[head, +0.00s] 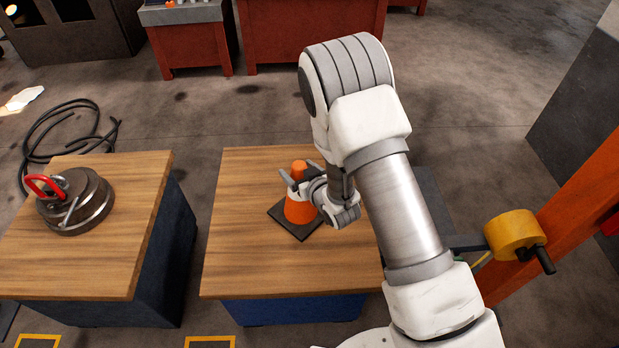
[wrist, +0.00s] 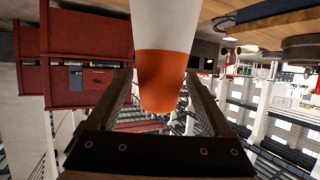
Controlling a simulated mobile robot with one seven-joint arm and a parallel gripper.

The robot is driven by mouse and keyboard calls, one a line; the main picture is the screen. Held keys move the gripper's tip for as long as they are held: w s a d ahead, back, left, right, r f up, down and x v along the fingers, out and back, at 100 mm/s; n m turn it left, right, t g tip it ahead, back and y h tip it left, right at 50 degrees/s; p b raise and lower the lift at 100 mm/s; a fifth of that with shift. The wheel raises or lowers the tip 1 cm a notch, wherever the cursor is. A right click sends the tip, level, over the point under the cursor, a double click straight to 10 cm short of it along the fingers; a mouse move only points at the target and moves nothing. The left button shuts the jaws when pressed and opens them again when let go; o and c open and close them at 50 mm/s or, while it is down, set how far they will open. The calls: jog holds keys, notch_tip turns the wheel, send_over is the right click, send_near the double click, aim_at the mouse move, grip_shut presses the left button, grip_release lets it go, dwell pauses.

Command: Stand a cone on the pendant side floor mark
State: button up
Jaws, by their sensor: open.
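An orange cone (head: 299,210) with a dark square base stands upright on the wooden top of the middle bench (head: 240,262). My gripper (head: 299,178) is at the cone's upper part, with a finger on each side of it. In the wrist view the cone (wrist: 165,75), with a white band and an orange tip, lies between the open fingers of my gripper (wrist: 165,105). I cannot tell whether either finger touches it. Two yellow-outlined floor marks (head: 210,341) and (head: 39,341) show partly at the bottom edge of the head view.
A left bench (head: 110,240) holds a round metal weight (head: 82,212) with a red handle. A black hose (head: 70,125) lies on the floor behind it. A yellow pendant-like box (head: 514,234) hangs at right by an orange post (head: 570,205). Red cabinets stand behind.

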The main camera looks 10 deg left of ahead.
jog(key=p+v, duration=0.1)
jog(key=v, duration=0.8)
jog(key=shift+s+d, duration=0.15)
jog(key=shift+s, duration=0.1)
jog(key=shift+r, duration=0.2)
